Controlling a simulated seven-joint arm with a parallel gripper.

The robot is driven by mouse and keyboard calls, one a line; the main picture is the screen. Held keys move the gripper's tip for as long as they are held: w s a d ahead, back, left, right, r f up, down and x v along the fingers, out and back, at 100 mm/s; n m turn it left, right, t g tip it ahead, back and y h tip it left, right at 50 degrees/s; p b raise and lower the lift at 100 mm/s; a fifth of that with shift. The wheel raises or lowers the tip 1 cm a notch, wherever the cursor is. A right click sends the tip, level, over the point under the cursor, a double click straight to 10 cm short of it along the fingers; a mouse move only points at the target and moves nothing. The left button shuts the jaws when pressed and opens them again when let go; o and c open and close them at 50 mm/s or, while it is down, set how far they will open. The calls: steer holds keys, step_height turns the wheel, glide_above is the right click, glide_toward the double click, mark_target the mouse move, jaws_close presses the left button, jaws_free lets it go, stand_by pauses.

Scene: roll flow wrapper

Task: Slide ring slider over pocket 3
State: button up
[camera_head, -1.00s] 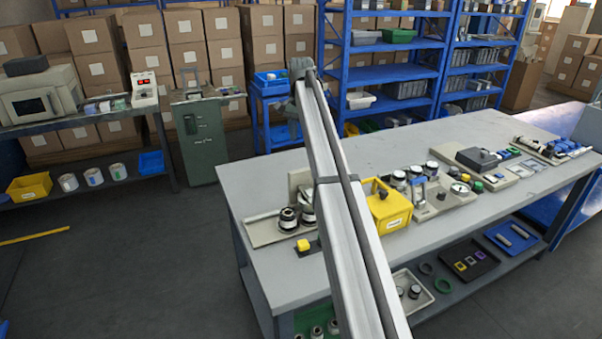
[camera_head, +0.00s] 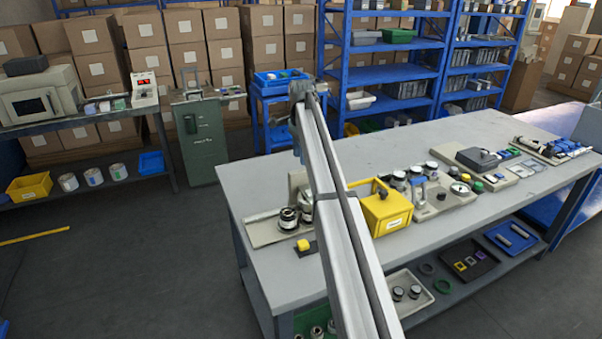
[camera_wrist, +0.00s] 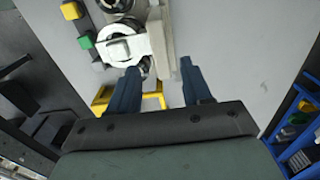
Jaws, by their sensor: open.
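In the wrist view, my gripper (camera_wrist: 160,66) is open, with its two dark blue fingers apart and nothing clearly held between them. A pale ring-shaped part (camera_wrist: 122,46) with a light block across it lies just ahead and left of the fingertips, near the left finger. It may be the ring slider; I cannot confirm this. A pale upright bar (camera_wrist: 160,40) stands right of it, ahead of the gap between the fingers. No pocket numbers are readable. In the head view my arm crosses the bench and my gripper is not clearly visible.
A yellow box (camera_head: 387,212) stands on the grey bench (camera_head: 400,145), beside a panel with a gauge (camera_head: 459,188) and several knobs. Yellow (camera_wrist: 72,10) and green (camera_wrist: 86,42) buttons lie left of the ring-shaped part. The bench's back area is clear.

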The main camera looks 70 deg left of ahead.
mark_target(301, 170)
step_height(301, 170, down, 8)
steer(key=shift+r, duration=0.25)
jaws_close()
stand_by(0.6)
